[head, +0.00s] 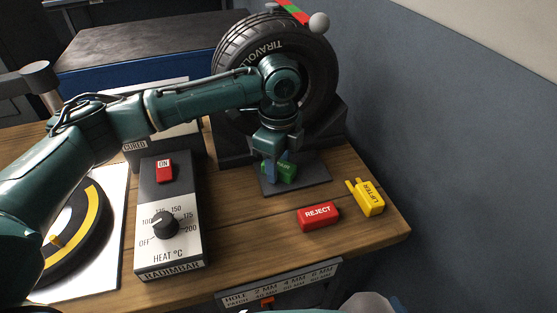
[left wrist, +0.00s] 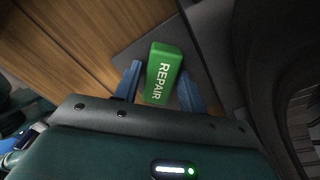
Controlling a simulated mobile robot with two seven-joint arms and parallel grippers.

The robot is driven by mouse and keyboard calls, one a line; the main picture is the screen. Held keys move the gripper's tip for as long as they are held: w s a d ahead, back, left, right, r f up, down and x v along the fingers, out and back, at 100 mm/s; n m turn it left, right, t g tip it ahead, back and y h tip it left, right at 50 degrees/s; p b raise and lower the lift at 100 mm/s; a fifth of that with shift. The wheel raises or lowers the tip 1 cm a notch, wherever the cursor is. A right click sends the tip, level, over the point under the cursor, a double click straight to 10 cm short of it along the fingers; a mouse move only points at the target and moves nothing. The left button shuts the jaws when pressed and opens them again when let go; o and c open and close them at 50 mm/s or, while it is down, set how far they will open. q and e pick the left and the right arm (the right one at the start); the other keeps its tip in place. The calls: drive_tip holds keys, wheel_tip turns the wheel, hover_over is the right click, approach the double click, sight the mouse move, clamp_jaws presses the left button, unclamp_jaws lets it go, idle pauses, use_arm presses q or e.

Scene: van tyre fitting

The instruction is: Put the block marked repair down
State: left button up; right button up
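The green block marked REPAIR (head: 286,170) is on the dark square pad (head: 313,184) in front of the tyre. In the left wrist view the repair block (left wrist: 163,75) lies between the two blue fingers of my left gripper (left wrist: 159,68). A gap shows between the left finger and the block; the right fingertip is close to it. My left gripper (head: 279,168) points down at the pad, its fingers spread around the block. In the head view the gripper partly hides the block.
The tyre (head: 318,75) stands close behind my gripper. The heat control box (head: 171,225) stands to the left. Bare wood (head: 245,215) lies between.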

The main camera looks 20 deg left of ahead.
sight(279, 164)
use_arm(q)
drive_tip(key=shift+o, duration=1)
drive_tip(key=shift+r, duration=0.1)
wheel_tip(279, 164, up, 12)
drive_tip(key=shift+p, duration=0.4)
